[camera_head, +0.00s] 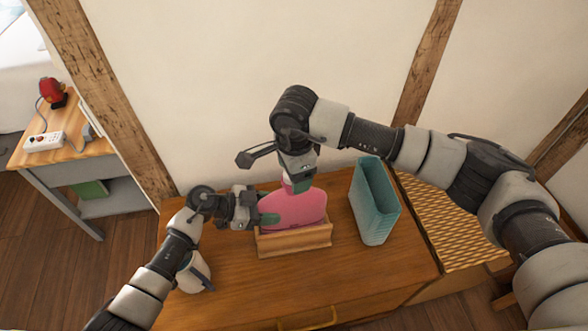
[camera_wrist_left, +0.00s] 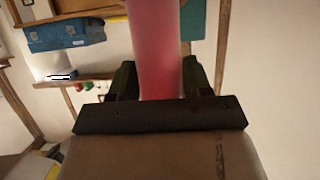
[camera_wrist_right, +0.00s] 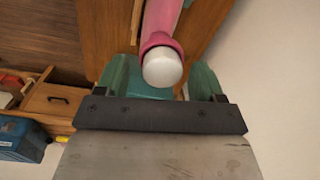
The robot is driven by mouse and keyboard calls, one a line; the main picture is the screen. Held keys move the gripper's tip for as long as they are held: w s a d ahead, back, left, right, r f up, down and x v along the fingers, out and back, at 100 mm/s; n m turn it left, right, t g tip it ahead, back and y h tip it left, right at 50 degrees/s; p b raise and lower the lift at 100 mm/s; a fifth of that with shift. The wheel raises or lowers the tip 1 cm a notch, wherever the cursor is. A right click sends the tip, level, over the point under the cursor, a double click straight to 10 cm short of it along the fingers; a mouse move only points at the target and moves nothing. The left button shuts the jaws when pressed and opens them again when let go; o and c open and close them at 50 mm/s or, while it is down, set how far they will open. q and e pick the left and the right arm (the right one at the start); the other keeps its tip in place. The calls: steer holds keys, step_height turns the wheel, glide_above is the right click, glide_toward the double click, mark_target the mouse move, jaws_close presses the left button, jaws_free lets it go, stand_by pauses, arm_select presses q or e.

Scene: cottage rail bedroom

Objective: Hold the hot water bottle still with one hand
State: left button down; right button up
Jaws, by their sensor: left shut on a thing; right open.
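The pink hot water bottle (camera_head: 297,211) stands upright in a wooden holder (camera_head: 295,241) on the wooden cabinet top. My left gripper (camera_head: 267,219) is shut on its left side; in the left wrist view, the pink body (camera_wrist_left: 158,50) lies between the fingers. My right gripper (camera_head: 299,185) is open above the bottle's neck. In the right wrist view, the white stopper (camera_wrist_right: 162,67) and pink neck (camera_wrist_right: 160,40) show between the open green fingers. The right gripper partly hides the neck and stopper in the head view.
A tall teal container (camera_head: 374,202) stands close to the right of the bottle. The cabinet top (camera_head: 370,275) is clear in front. A woven panel (camera_head: 440,228) lies further right. A side table with a red object (camera_head: 51,91) and a power strip (camera_head: 44,141) stands at far left.

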steer(key=shift+r, duration=0.1)
step_height(320, 180, up, 12)
steer(key=shift+s, duration=0.25)
steer(key=shift+d, duration=0.1)
arm_select(q)
steer(key=shift+c, duration=2)
jaws_free()
steer(key=p+v, duration=0.1)
steer(key=v, duration=1)
arm_select(e)
steer(key=shift+r, duration=0.5)
arm_select(q)
steer(key=shift+r, duration=0.1)
arm_select(e)
steer(key=shift+r, duration=0.1)
